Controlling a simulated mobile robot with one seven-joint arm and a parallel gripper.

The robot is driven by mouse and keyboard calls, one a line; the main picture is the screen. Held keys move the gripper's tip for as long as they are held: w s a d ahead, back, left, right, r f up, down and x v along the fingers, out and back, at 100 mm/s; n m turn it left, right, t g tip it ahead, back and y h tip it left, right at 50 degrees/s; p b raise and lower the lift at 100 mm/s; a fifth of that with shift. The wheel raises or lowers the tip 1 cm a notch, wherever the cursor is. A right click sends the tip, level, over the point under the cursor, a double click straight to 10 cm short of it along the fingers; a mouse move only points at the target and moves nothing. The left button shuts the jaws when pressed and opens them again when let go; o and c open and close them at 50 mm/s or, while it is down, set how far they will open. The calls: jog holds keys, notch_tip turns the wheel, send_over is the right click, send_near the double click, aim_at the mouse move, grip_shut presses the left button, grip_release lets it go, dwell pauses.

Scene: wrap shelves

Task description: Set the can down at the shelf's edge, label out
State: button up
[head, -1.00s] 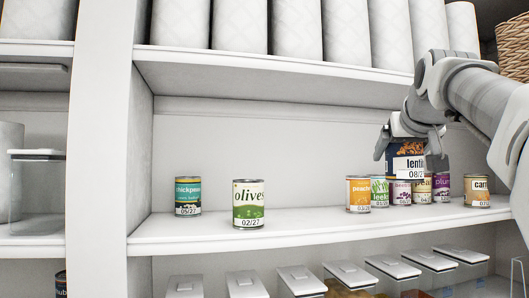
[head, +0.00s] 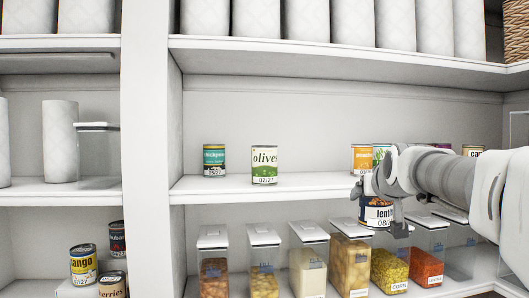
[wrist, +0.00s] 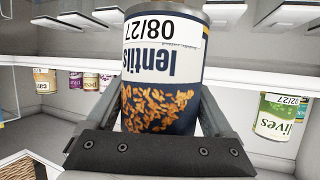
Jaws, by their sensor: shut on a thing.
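My gripper (head: 385,213) is shut on a dark blue lentils can (head: 374,211) with a white 08/27 date strip. In the head view the can hangs upright at about the middle shelf's front edge (head: 270,187), partly covered by my gripper. Its label faces the head camera. In the wrist view the lentils can (wrist: 162,70) fills the middle between the fingers, its label upside down in that picture. An olives can (head: 264,165) stands on the middle shelf to the left, with a chickpeas can (head: 214,160) further left.
A peaches can (head: 362,158) and several others stand behind my arm on the middle shelf, along with a carrots can (head: 473,151). Clear lidded containers (head: 350,263) fill the shelf below. The shelf between the olives and peaches cans is free.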

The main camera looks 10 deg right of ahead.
jog(key=w+a+f+n+y, duration=0.1)
jog(key=a+f, duration=0.5)
jog(key=f, duration=0.5)
jog(key=w+a+f+n+y+b, duration=0.1)
jog(key=a+f, duration=0.5)
jog(key=f, duration=0.6)
jog(key=w+a+f+n+y+b, duration=0.1)
jog(key=w+a+f+y, duration=0.1)
jog(key=a+f, duration=0.4)
notch_tip(320, 180, down, 5)
jog(key=shift+w+f+t, duration=0.2)
jog(key=shift+w+t, duration=0.2)
jog(key=shift+w, duration=0.35)
